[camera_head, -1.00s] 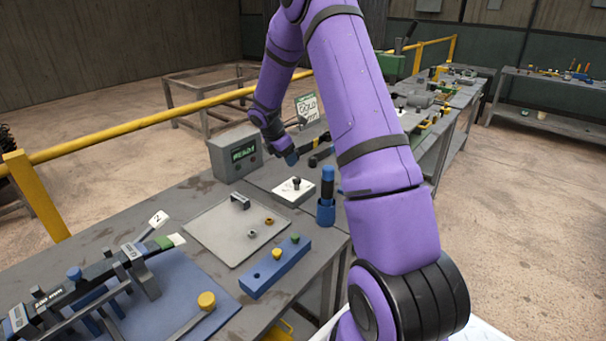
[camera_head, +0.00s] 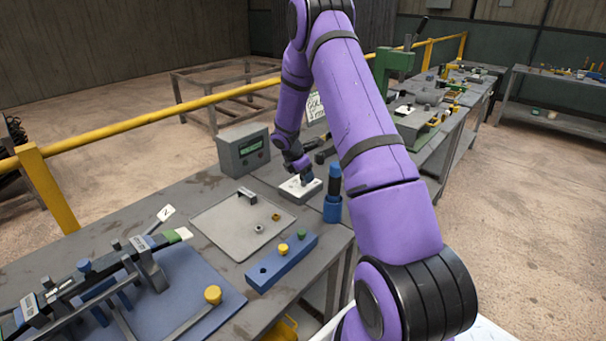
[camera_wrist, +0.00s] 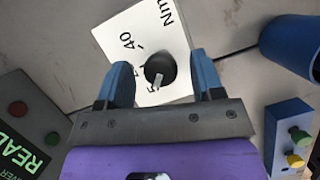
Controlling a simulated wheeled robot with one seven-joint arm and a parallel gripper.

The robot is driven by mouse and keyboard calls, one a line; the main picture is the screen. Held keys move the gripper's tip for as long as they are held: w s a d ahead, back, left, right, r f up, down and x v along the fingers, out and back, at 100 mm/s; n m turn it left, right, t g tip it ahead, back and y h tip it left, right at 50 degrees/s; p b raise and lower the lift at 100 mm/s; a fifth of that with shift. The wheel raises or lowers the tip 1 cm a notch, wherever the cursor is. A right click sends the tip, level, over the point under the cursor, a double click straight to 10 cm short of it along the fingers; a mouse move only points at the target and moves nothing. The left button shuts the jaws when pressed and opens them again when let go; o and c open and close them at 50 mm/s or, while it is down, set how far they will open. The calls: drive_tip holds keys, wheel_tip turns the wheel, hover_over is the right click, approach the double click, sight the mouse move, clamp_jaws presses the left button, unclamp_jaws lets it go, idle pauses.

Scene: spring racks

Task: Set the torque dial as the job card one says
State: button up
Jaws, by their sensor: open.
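The torque dial is a black knob (camera_wrist: 160,68) on a white plate (camera_wrist: 130,38) marked "40" and "Nm"; other marks are partly covered. In the head view, the plate (camera_head: 290,186) sits on a small grey block on the bench. My gripper (camera_wrist: 160,72) points down over the dial, its blue fingers open on either side of the knob. No clear contact shows. In the head view, my gripper (camera_head: 303,176) hides the knob.
A grey box with a green display (camera_head: 244,150) stands left of the dial. A blue cup with a dark-handled tool (camera_head: 332,208) is close on the right. A grey tray (camera_head: 215,228) and a blue block with coloured pegs (camera_head: 270,272) lie nearer.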

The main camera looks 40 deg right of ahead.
drive_tip(key=c, duration=0.9)
drive_tip(key=m+g, duration=0.1)
drive_tip(key=m, duration=0.3)
drive_tip(key=shift+w+m+g+y, duration=0.1)
drive_tip(key=shift+m+g+y, duration=0.2)
drive_tip(key=shift+g, duration=0.1)
drive_tip(key=m, duration=0.2)
drive_tip(key=m+g+y, duration=0.1)
drive_tip(key=m, duration=0.2)
drive_tip(key=shift+d+g, duration=0.1)
drive_tip(key=shift+g, duration=0.2)
drive_tip(key=m+y, duration=0.1)
drive_tip(key=m, duration=0.2)
drive_tip(key=m+y, duration=0.1)
drive_tip(key=m, duration=0.1)
drive_tip(key=shift+w+d+m+g, duration=0.1)
drive_tip(key=shift+m+g, duration=0.2)
drive_tip(key=shift+m, duration=0.1)
drive_tip(key=shift+m+y, duration=1)
drive_tip(key=shift+m, duration=1.3)
